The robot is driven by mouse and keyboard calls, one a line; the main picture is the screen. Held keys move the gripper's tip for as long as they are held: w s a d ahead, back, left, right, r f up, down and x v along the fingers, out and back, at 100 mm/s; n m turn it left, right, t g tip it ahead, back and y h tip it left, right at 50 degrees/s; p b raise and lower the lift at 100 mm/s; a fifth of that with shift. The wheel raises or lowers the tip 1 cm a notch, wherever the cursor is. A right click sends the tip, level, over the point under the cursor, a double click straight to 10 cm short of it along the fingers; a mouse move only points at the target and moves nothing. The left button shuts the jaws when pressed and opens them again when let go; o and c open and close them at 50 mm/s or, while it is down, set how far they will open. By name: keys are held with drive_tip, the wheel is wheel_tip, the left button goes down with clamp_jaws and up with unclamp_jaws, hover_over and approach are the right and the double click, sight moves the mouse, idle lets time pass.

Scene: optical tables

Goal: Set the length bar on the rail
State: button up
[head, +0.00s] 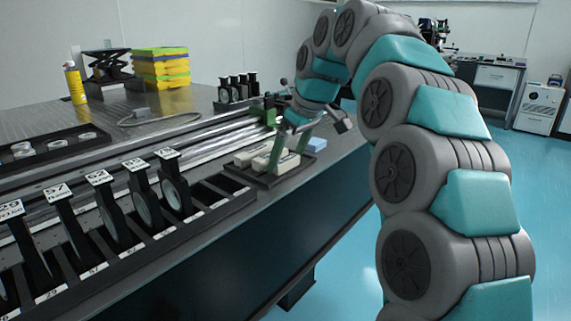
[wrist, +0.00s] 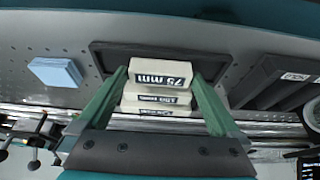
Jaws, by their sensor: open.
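Several cream length bars lie side by side in a black tray (head: 268,181), which also shows in the wrist view (wrist: 108,48). The nearest to the tray's outer side reads 75 mm (wrist: 160,70); the middle bar (wrist: 157,97) looks like 150 mm, and the third label is partly hidden. My gripper (wrist: 160,76) is open, with its green fingers on either side of the bars; I cannot tell whether they touch. In the head view my gripper (head: 281,148) hangs above the tray. The silver rail (head: 205,141) runs along the table behind the tray, bare in its middle stretch.
A light blue block (head: 315,145) lies right of the tray, also in the wrist view (wrist: 57,72). A slotted rack (head: 150,236) with numbered plates stands left of it. A green piece (head: 264,113) sits at the rail. Several black holders (head: 237,90) stand behind the rail.

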drive_tip(key=c, duration=1.3)
